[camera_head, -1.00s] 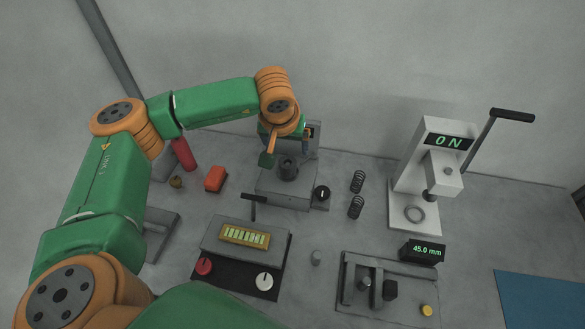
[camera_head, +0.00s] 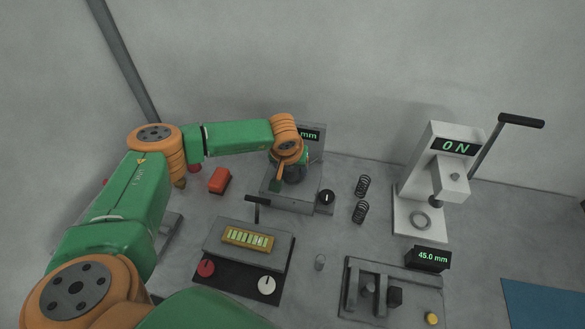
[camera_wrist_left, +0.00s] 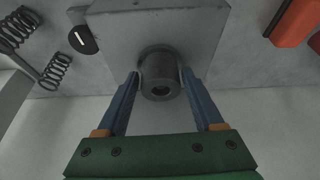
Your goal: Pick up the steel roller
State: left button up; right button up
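A dark grey, hollow cylinder (camera_head: 295,173) stands on the grey block fixture with a display at the back. In the left wrist view the cylinder (camera_wrist_left: 160,65) shows its round hole. My left gripper (camera_wrist_left: 160,78) is open, with one blue finger on each side of it; whether they touch it is hard to tell. In the head view my left gripper (camera_head: 284,180) is at this cylinder and partly covers it. A small grey cylinder (camera_head: 320,262) stands alone on the table. I cannot tell for certain which one is the steel roller. My right gripper is out of view.
A white press (camera_head: 420,210) with a lever stands at the right. Two black springs (camera_head: 361,200) stand beside the block fixture. A panel with knobs (camera_head: 245,255), a gauge fixture (camera_head: 390,295) and a red block (camera_head: 220,181) are around. A blue mat (camera_head: 545,303) lies at the right.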

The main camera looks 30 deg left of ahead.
pick_arm(q)
grip_shut()
jog(key=shift+r, duration=0.1)
